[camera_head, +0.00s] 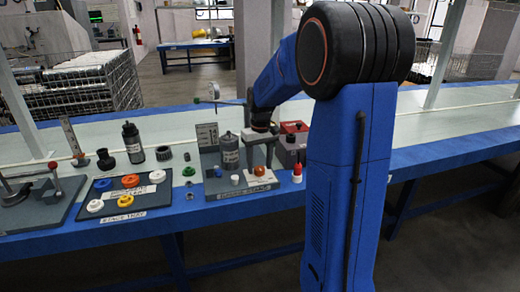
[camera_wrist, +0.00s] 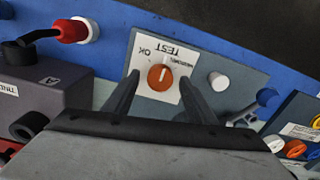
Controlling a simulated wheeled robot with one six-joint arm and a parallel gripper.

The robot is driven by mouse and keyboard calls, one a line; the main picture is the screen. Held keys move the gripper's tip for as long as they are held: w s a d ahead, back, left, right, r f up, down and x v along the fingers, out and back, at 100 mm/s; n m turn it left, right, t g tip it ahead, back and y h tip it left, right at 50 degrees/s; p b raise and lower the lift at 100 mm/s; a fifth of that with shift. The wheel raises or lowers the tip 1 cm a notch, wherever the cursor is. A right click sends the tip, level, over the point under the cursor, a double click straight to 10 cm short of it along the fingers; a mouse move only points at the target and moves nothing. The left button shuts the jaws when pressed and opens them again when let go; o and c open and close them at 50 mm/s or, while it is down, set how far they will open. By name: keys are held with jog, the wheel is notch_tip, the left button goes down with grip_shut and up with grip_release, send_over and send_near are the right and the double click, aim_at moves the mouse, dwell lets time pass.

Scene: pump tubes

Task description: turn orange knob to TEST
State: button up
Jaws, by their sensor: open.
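The orange knob (camera_wrist: 160,77) sits on a white label plate (camera_wrist: 147,97) in the wrist view. The plate's words appear upside down; TEST and OK are readable on its upper part. A short pale mark shows on the knob, but which word it points at is hard to tell. My gripper (camera_wrist: 159,76) is open, with one dark finger on each side of the knob and a visible gap to it. In the head view the knob (camera_head: 259,171) is at the front of a grey panel, just below my gripper (camera_head: 259,157).
A white knob (camera_wrist: 217,81) is close beside my right finger in the wrist view. A dark box (camera_wrist: 45,85) stands at the left, with a red-and-white bottle (camera_wrist: 72,30) beyond it. A tray of coloured rings (camera_head: 125,197) lies left on the blue-edged bench in the head view.

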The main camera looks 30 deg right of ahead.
aim_at(260, 168)
notch_tip(260, 168, up, 17)
jog(key=shift+d, duration=0.2)
dwell(0.3)
jog(key=shift+s, duration=0.1)
dwell(0.3)
jog(key=s+a+f+t, duration=0.1)
jog(key=s+a+f, duration=0.2)
jog(key=s, duration=0.7)
jog(key=s+a+f+n+t, duration=0.1)
jog(key=s+a+f+t, duration=0.1)
jog(key=s+a+f, duration=0.2)
jog(key=s+a+f+t, duration=0.1)
jog(key=s+a+f, duration=0.3)
jog(key=s+a, duration=0.5)
jog(key=s, duration=0.7)
jog(key=shift+f+t, duration=0.2)
jog(key=shift+t, duration=0.2)
